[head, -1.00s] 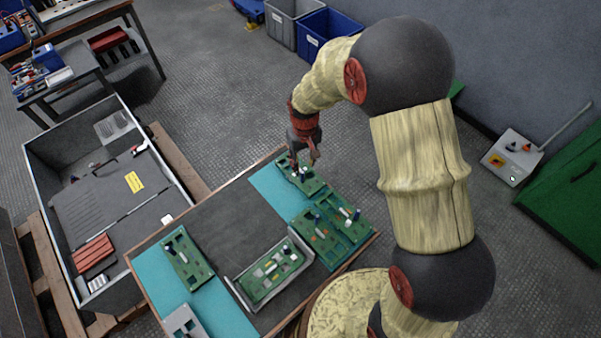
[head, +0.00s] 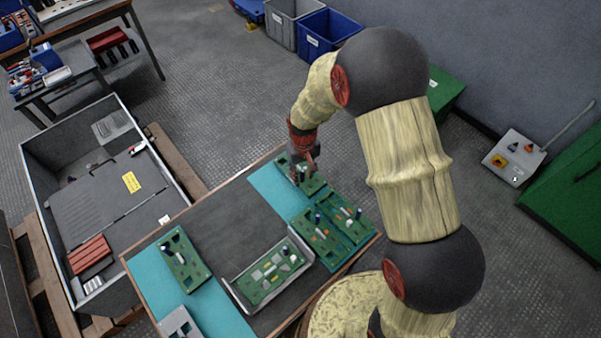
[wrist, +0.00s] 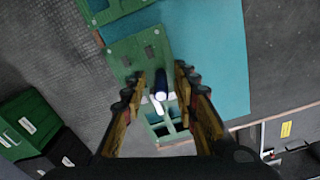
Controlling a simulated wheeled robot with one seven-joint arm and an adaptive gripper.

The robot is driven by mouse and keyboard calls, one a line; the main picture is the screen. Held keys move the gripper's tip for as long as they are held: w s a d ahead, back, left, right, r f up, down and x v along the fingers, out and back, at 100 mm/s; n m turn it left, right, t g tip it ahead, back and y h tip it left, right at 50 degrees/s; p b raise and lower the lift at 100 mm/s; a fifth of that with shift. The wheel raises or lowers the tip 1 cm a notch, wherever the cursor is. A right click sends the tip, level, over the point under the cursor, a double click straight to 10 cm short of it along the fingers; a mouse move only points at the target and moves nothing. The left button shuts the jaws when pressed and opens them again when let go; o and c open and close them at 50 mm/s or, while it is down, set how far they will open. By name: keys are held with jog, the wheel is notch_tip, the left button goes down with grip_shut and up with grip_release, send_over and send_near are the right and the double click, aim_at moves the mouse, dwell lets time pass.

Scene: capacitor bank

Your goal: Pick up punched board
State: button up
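A green board with rectangular cutouts, which looks like the punched board (head: 310,187), lies on the teal mat at the table's far corner. In the wrist view the board (wrist: 130,52) runs between my fingers. Dark square holes show at its upper part and larger openings below. A dark cylinder with a white end (wrist: 161,88) stands on it. My gripper (head: 304,170) is pointed down at this board in the head view. In the wrist view my gripper (wrist: 159,80) is open, with one finger on each side of the cylinder. Whether the fingers touch the board cannot be told.
Two more green boards (head: 318,237) lie close to the near side. A board in a grey tray (head: 236,290) sits mid-table, another board (head: 182,262) on the left teal mat (head: 150,272). A grey crate (head: 60,245) stands left of the table.

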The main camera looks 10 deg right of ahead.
jog(key=c, duration=0.6)
grip_shut()
